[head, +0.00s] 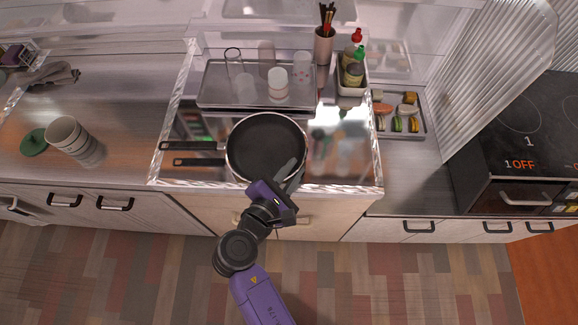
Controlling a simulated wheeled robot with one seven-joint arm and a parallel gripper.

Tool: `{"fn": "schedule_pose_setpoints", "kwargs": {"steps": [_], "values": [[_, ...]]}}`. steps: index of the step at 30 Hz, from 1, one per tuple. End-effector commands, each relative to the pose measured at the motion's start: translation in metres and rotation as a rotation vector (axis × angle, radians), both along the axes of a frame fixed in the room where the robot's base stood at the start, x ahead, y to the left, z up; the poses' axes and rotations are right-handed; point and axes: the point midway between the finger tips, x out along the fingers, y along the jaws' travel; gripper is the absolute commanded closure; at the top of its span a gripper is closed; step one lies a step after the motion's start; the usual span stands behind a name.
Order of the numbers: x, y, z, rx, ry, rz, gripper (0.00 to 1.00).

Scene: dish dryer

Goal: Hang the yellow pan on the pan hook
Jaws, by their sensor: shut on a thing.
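A round pan (265,148) with a black inside and a pale rim is at the middle of the counter. No yellow shows on it from above. A dark handle (190,146) reaches left from it. A second dark handle shape (198,162) lies just below; I cannot tell whether it is another pan's handle or a reflection. My gripper (290,175) is at the pan's front right edge, shut on its rim. I cannot tell whether the pan touches the counter. I cannot make out a pan hook.
Behind the pan is a tray (210,98) with glasses and cups. A utensil holder (324,46), a bottle caddy (352,88) and a food tray (424,130) stand to the right. White cups (66,133) are left. A stove (525,135) is far right.

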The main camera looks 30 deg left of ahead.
Motion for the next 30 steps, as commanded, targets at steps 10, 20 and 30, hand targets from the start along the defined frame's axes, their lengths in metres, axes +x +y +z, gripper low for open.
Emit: {"fn": "schedule_pose_setpoints", "kwargs": {"steps": [10, 20, 30], "values": [[0.002, 0.000, 0.086, 0.013, -0.008, -0.003, 1.00], [0.002, 0.001, 0.163, 0.011, -0.008, -0.002, 1.00], [0.002, 0.000, 0.192, 0.007, -0.006, -0.003, 1.00]]}}
